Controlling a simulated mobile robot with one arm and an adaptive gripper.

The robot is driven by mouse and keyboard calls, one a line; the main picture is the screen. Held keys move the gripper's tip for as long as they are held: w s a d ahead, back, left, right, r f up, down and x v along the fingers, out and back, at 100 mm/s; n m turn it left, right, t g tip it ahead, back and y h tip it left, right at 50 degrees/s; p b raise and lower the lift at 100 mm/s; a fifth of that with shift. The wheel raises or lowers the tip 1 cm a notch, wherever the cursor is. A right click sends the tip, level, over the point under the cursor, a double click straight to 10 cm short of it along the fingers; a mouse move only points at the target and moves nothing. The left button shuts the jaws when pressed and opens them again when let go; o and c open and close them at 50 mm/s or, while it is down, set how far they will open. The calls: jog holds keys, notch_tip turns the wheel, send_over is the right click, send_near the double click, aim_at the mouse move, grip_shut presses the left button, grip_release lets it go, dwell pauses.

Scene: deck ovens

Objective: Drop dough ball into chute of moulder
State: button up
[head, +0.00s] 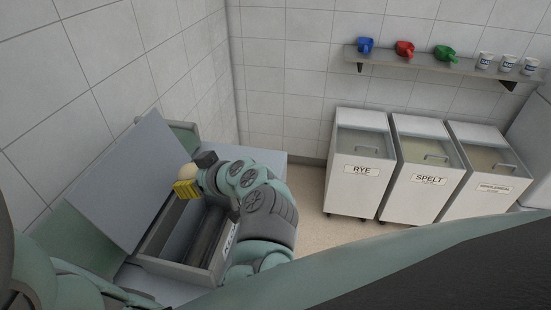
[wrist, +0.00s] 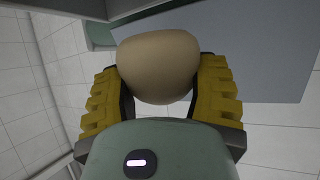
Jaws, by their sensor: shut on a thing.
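The dough ball (wrist: 158,68) is pale beige and sits between the two yellow fingers of my gripper (wrist: 160,85) in the wrist view. My gripper is shut on it. In the head view the dough ball (head: 188,172) shows just behind the yellow finger of my gripper (head: 187,184). The moulder (head: 217,268) is a grey open-topped box at the lower left, with a long dark opening, the chute (head: 205,238), partly hidden by my arm. The dough ball appears above the far end of the opening. I cannot tell its exact height.
A slanted grey panel (head: 130,190) rises along the moulder's left side, near the tiled wall. White bins labelled rye (head: 357,190), spelt (head: 415,200) and a third (head: 475,208) stand at the right. A shelf (head: 430,63) above holds coloured scoops and white cups. Floor between is clear.

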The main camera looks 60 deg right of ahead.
jog(key=shift+d+f+b, duration=0.1)
jog(key=shift+f+b, duration=0.95)
jog(key=shift+f, duration=0.05)
jog(key=o, duration=1.2)
jog(key=shift+o, duration=0.2)
jog(key=v, duration=1.2)
